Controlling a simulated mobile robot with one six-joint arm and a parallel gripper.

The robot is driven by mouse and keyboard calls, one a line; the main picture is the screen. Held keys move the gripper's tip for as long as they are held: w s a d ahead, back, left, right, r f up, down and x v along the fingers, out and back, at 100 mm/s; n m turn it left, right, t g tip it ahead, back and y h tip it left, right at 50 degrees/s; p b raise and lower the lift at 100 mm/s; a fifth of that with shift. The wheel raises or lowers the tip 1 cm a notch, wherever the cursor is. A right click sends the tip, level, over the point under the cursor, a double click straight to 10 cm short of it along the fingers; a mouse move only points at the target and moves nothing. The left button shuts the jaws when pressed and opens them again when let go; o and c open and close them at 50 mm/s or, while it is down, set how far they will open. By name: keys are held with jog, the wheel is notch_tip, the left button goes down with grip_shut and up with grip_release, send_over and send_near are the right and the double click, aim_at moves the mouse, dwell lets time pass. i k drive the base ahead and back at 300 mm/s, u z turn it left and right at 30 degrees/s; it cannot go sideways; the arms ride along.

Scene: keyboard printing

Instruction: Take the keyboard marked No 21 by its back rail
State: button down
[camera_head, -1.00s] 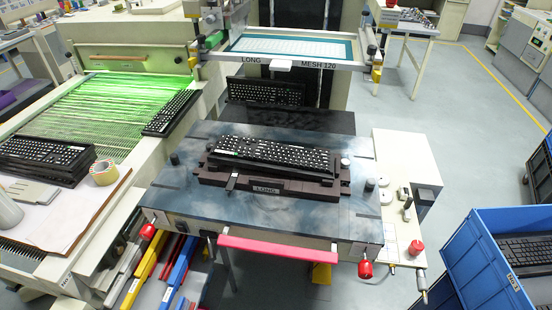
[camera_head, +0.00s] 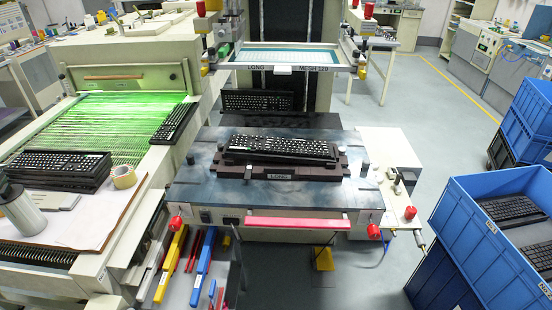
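Several black keyboards are in view, and I cannot read a No 21 mark on any of them. A stack of keyboards (camera_head: 58,166) sits on the left bench, and a single keyboard (camera_head: 173,123) lies at the right edge of the green-lit conveyor. More keyboards (camera_head: 512,210) lie in the blue crate at the right. Back rails are not clearly distinguishable. My gripper is not in view.
The printing table (camera_head: 200,190) has a pink front bar (camera_head: 298,223) and red knobs (camera_head: 373,231). The screen frame (camera_head: 285,68) overhangs its back. A blue crate (camera_head: 470,250) stands at the right. Grey floor (camera_head: 430,130) is free between table and crates. A tape roll (camera_head: 124,177) lies left.

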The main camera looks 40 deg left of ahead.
aim_at(277, 150)
jog(key=z, duration=0.3)
jog(key=k, duration=0.4)
jog(key=u, duration=1.6)
jog(key=i, duration=1)
jog(key=u, duration=0.05)
jog(key=k, duration=0.5)
jog(key=u, duration=0.05)
